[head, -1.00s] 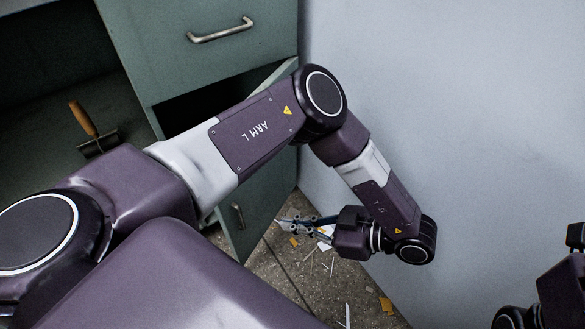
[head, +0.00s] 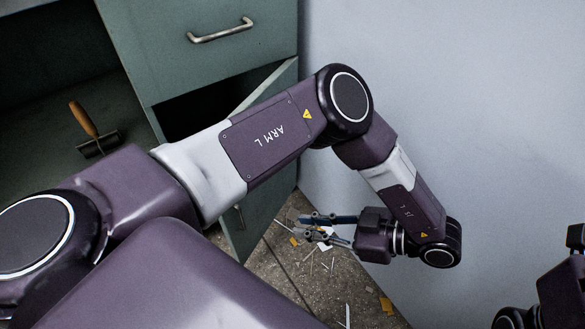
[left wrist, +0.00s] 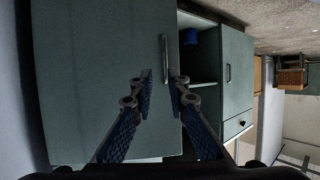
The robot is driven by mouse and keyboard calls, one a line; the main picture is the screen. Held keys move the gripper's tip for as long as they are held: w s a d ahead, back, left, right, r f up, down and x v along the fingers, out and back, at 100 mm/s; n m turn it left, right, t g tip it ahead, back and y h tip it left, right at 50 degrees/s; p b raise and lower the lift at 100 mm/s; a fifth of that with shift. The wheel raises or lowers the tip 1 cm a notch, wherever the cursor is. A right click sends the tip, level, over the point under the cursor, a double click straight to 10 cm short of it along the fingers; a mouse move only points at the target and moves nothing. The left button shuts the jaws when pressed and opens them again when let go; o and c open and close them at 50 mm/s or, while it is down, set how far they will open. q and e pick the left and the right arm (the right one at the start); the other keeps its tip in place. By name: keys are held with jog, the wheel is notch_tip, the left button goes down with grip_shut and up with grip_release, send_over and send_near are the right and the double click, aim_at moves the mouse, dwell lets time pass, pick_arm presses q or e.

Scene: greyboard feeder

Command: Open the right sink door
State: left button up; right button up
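The right sink door (head: 262,199) is a grey-green panel standing ajar in the head view, with a dark gap behind its top edge. Its bar handle (head: 239,216) is partly covered by my left arm. In the left wrist view the door (left wrist: 95,75) fills the left half, with the handle (left wrist: 165,60) upright near its free edge. My left gripper (head: 308,227) is open and empty, pointing at the door's outer face. In the left wrist view its fingertips (left wrist: 160,80) are spread about the line of the handle; contact cannot be told. My right gripper is not clearly shown.
A drawer front (head: 215,60) with a metal handle is above the door. A wooden-handled tool (head: 90,128) lies in the open bay at left. A pale wall (head: 440,110) closes the right. Scraps (head: 310,255) litter the floor. A blue object (left wrist: 190,36) shows behind the door.

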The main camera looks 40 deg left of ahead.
pick_arm(q)
jog(key=v, duration=0.3)
jog(key=shift+d+r, duration=0.1)
jog(key=shift+d, duration=0.1)
jog(key=shift+c, duration=0.3)
grip_shut()
